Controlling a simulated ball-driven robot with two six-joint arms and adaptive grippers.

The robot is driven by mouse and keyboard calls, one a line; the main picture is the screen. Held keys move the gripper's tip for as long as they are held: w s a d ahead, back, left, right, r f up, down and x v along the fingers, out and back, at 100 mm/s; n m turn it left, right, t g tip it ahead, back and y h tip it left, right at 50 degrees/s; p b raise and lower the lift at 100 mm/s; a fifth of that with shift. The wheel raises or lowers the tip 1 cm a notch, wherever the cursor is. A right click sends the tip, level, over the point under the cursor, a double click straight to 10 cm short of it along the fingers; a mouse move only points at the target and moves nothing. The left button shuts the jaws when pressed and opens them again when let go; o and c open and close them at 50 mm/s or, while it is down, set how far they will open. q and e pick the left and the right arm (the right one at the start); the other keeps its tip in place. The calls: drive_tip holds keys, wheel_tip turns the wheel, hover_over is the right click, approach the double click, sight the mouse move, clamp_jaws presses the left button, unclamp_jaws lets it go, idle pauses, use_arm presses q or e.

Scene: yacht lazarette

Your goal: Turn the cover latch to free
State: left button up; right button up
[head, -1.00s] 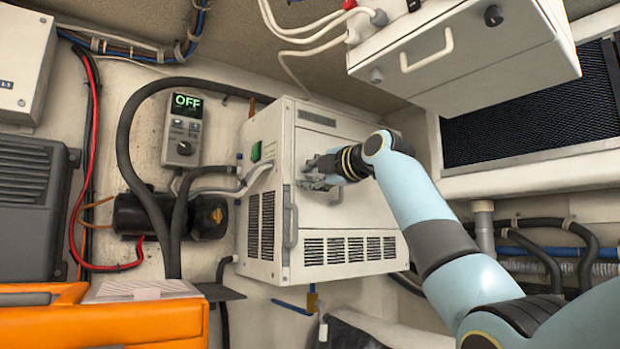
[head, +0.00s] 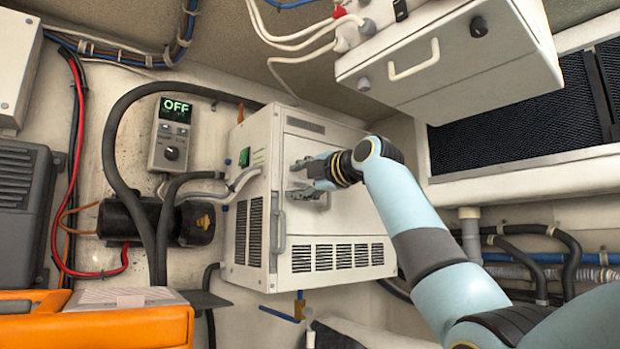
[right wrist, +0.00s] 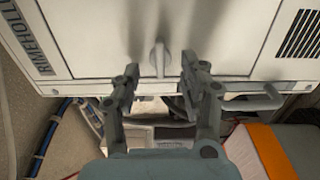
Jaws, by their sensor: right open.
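The white cabinet (head: 345,222) has a front cover. In the right wrist view a small light-grey latch (right wrist: 160,58) stands out from the cover (right wrist: 105,45) near its edge. My right gripper (head: 303,178) is at the cover's upper left part. In the right wrist view its dark fingers (right wrist: 160,72) are open, one on each side of the latch, with gaps visible on both sides. In the head view the fingers and wrist hide most of the latch. My left gripper does not show.
A grey bar handle (head: 279,232) runs along the cabinet's left front edge. A white drawer unit (head: 450,65) hangs above right. A controller reading OFF (head: 171,133), black hoses and an orange case (head: 95,325) lie left.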

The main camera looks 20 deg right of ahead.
drive_tip(key=v, duration=1.1)
drive_tip(key=shift+s, duration=0.35)
drive_tip(key=shift+d, duration=0.1)
